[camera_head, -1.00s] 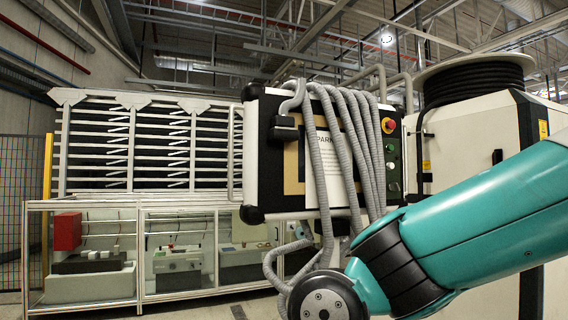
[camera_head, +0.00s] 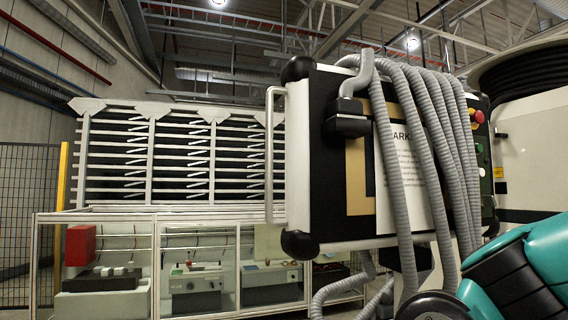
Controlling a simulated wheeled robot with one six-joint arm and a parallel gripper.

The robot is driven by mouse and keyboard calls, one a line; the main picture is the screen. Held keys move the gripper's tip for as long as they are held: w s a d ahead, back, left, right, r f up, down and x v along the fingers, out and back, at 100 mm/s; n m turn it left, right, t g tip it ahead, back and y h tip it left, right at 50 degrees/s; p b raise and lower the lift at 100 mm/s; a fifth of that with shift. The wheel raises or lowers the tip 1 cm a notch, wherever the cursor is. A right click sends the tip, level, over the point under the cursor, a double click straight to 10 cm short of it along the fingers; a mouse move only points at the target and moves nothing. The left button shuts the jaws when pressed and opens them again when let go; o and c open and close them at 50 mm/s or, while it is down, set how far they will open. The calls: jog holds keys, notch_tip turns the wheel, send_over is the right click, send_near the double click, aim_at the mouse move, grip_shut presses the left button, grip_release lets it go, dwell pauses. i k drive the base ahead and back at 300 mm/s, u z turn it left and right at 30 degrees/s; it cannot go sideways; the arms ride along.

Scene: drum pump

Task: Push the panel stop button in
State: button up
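The stop button (camera_head: 478,116) is a red mushroom head with a bit of yellow at its base. It sits high on the narrow right side of the panel (camera_head: 308,160), and I see it at a steep angle. It stands out from the surface; how far it is pushed in I cannot tell. Grey corrugated hoses (camera_head: 415,150) hang in front of the panel, just left of the button. My teal arm shows at the lower right, below the button and apart from it. My gripper is out of view.
Below the stop button is a small green button (camera_head: 479,148). A cream machine (camera_head: 535,150) with a black coil (camera_head: 520,75) stands close on the right. A metal-framed rack (camera_head: 180,160) and a glazed bench stand behind on the left. Hose loops hang low beneath the panel.

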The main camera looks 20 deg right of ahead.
aim_at(478, 116)
jog(key=z, duration=0.75)
jog(key=k, duration=1.3)
jog(key=z, duration=0.45)
jog(key=i, duration=1.65)
jog(key=u, duration=0.6)
